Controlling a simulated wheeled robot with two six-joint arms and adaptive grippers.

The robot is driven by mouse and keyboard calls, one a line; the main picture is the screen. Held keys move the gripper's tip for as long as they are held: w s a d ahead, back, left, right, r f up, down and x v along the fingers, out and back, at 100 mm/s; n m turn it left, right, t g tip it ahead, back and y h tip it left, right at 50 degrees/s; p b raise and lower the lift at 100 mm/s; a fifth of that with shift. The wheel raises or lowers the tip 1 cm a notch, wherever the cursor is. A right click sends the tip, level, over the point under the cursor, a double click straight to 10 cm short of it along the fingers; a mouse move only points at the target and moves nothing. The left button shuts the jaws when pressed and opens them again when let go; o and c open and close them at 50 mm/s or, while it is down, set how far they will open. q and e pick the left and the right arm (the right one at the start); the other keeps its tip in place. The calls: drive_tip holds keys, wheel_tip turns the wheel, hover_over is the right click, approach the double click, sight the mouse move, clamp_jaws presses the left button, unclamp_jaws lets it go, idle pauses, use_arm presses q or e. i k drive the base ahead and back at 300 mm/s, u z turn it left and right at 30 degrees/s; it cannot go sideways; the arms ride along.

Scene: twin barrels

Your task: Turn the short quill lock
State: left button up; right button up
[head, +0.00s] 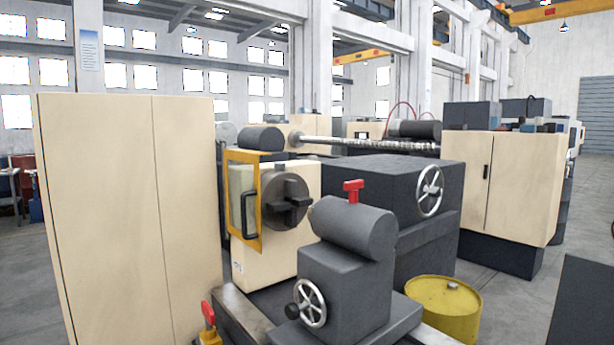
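A grey tailstock (345,270) stands at the front centre of the lathe. A short red T-shaped handle (353,188) stands upright on top of its round barrel and looks like the quill lock. A second red handle (208,313) rises from a yellow base at the lower left, close to the cream cabinet; I cannot tell its use. A silver handwheel (310,303) with a black knob is on the tailstock's front. Neither of my grippers is in view, and nothing touches the handles.
A tall cream cabinet (130,220) fills the left. A dark chuck (285,198) and a yellow-framed guard (243,205) are behind the tailstock. A yellow barrel (444,305) stands at the right front. Grey floor (505,300) is open beyond the barrel.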

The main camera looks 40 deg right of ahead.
sight(353, 187)
drive_tip(key=i, duration=1.25)
drive_tip(key=z, duration=2.1)
